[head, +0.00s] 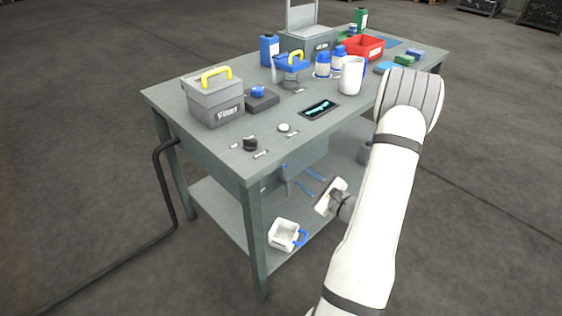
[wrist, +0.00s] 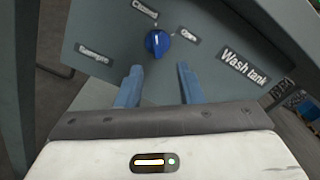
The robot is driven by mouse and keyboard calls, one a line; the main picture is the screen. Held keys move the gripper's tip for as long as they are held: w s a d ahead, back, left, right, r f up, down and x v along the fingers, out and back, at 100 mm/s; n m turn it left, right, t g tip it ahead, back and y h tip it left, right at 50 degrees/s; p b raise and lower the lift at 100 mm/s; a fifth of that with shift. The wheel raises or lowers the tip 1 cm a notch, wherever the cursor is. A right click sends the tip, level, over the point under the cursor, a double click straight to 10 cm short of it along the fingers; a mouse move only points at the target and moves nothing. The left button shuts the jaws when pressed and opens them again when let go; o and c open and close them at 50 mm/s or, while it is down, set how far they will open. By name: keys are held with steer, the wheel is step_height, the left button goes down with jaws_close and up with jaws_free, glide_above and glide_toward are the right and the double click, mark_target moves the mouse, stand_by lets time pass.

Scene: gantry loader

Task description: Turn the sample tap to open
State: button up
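The sample tap is a round blue knob (wrist: 158,43) on a grey panel (wrist: 210,35) in the wrist view. The Closed label (wrist: 145,8) is above and left of it, and the Open label (wrist: 189,34) is to its right. A pale mark shows on the knob, pointing roughly up; its exact setting is hard to tell. My gripper (wrist: 158,84) has two blue fingers spread apart with nothing between them. The knob lies just beyond the fingertips, apart from them. In the head view my gripper (head: 309,183) is under the tabletop, at the table's near side.
The panel also bears a Wash tank label (wrist: 245,67) and a label at left (wrist: 94,51). The grey table (head: 200,143) carries a lidded box (head: 213,100), a white mug (head: 351,77) and a red bin (head: 362,47).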

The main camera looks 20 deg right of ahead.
mark_target(285, 166)
steer(key=b+x, duration=0.1)
steer(key=x, duration=0.6)
steer(key=shift+w+a, duration=0.3)
steer(key=shift+c, duration=0.5)
jaws_close()
